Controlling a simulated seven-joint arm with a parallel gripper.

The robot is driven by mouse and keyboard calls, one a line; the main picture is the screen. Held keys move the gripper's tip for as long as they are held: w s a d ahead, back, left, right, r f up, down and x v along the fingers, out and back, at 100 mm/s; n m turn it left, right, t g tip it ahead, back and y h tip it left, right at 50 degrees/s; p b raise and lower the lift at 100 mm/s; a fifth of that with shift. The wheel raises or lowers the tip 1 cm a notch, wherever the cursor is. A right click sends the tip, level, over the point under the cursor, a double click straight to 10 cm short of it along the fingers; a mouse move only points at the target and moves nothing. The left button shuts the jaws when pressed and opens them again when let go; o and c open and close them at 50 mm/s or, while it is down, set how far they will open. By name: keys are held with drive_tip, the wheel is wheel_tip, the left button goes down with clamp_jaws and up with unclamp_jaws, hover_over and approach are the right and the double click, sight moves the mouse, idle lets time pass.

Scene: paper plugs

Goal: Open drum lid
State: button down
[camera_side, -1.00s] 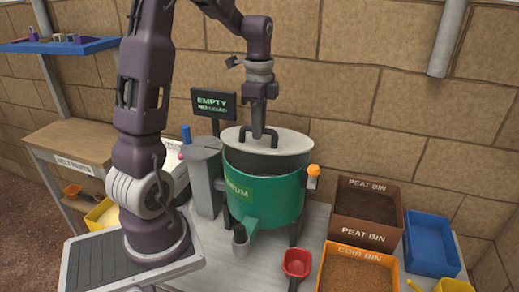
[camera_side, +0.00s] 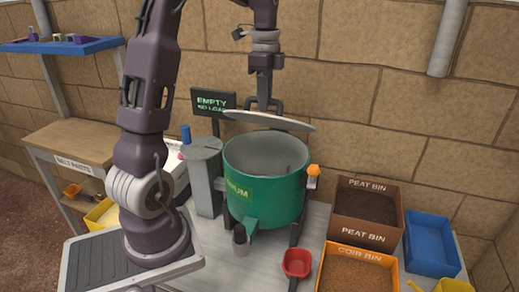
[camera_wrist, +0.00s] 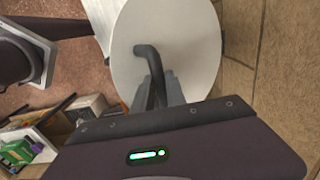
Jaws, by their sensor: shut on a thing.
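The green drum (camera_side: 262,205) stands on the table in the side view, and its grey inside (camera_side: 265,155) shows from above. The pale round lid (camera_side: 270,121) is raised above the drum's back rim and tilted, seen nearly edge-on. My gripper (camera_side: 264,106) is shut on the lid's dark handle at its top. In the wrist view the lid (camera_wrist: 190,40) fills the upper middle, and the bent dark handle (camera_wrist: 150,65) sits between the fingers of my gripper (camera_wrist: 160,88). The side view cannot show whether the lid's far edge touches the drum or a hinge.
A sign (camera_side: 214,103) reading EMPTY stands behind the drum at left. A grey post (camera_side: 205,175) is beside it. The stone wall is close behind.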

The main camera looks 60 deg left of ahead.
drive_tip(key=shift+a+r, duration=0.15)
drive_tip(key=w+a+r, duration=0.3)
drive_tip(key=r, duration=0.1)
drive_tip(key=shift+w+a, duration=0.35)
drive_tip(key=shift+w, duration=0.05)
drive_tip(key=c, duration=1.3)
unclamp_jaws()
wheel_tip(320, 180, up, 6)
drive_tip(key=shift+f, duration=0.1)
